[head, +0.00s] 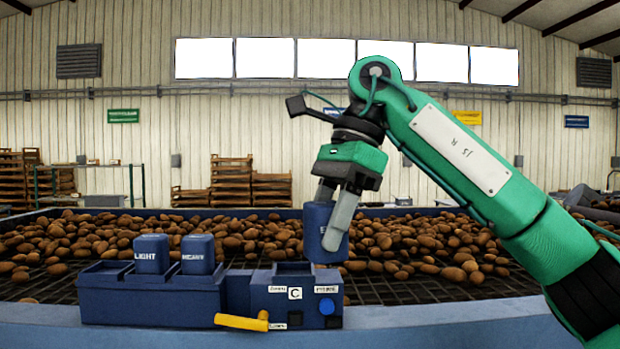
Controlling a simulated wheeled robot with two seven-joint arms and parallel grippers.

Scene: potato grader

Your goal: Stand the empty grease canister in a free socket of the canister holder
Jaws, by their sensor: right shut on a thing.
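My right gripper (332,232) is shut on a dark blue canister (316,222). Its label starts with "E"; a finger hides the rest. The canister is upright, just above the right rear of the control block (272,300); I cannot tell whether it touches anything. The canister holder (150,306) is a long dark blue block at the left. The LIGHT canister (151,252) and HEAVY canister (198,253) stand upright in it. At its left end no canister stands; the socket's inside is hidden. My left gripper is not in view.
The control block has a "C" plate, a blue button (326,306) and a yellow handle (242,322) sticking out at lower left. Behind lies a dark grate (420,290) with many potatoes (440,248). A blue ledge (440,325) runs along the front.

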